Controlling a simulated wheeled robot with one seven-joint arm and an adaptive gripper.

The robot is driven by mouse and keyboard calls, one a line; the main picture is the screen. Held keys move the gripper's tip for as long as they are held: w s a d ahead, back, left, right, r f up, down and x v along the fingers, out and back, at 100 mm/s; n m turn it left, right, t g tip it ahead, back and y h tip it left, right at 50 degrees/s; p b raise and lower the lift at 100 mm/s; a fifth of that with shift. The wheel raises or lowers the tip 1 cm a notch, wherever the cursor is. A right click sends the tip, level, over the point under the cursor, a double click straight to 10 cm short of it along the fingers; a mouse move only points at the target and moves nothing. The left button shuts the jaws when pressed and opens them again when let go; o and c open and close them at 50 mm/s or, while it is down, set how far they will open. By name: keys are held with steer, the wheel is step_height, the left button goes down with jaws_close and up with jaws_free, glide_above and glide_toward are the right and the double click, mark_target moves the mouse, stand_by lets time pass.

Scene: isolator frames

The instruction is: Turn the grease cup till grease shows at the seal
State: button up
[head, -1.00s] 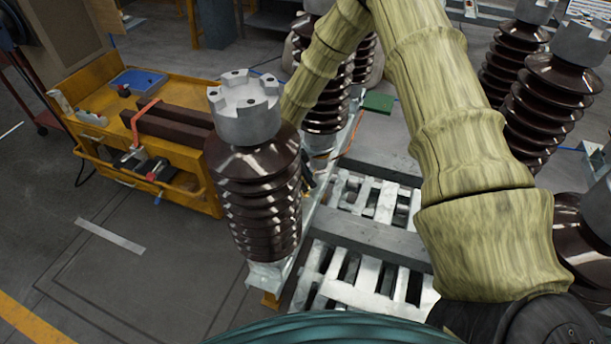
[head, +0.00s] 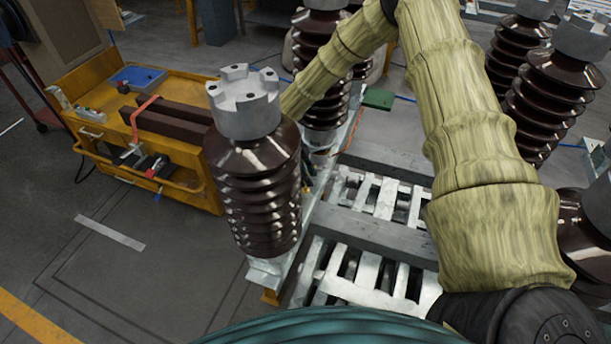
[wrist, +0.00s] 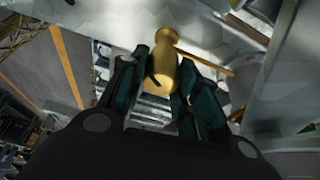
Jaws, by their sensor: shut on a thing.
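The brass grease cup (wrist: 164,58) shows in the wrist view, a rounded knobbed body with a small dark mark low on its side. It stands against a pale metal surface, with a thin brass-coloured stem or pipe running off to the right. My gripper (wrist: 158,78) has its dark teal fingers on both sides of the cup and is shut on it. No grease can be made out at this size, and I cannot pick out the seal. In the head view my forearm passes behind the front left insulator, which hides my gripper and the cup.
The brown ribbed insulator (head: 258,180) with a grey castellated cap stands close in front of my forearm. A yellow trolley (head: 185,160) with a blue tray (head: 137,77) is at left. More insulators (head: 545,105) stand at right. Pale slatted metalwork (head: 375,280) lies below my arm.

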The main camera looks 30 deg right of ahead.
stand_by(0.3)
steer(key=o, duration=1)
steer(key=v, duration=1.2)
steer(key=shift+d, duration=0.1)
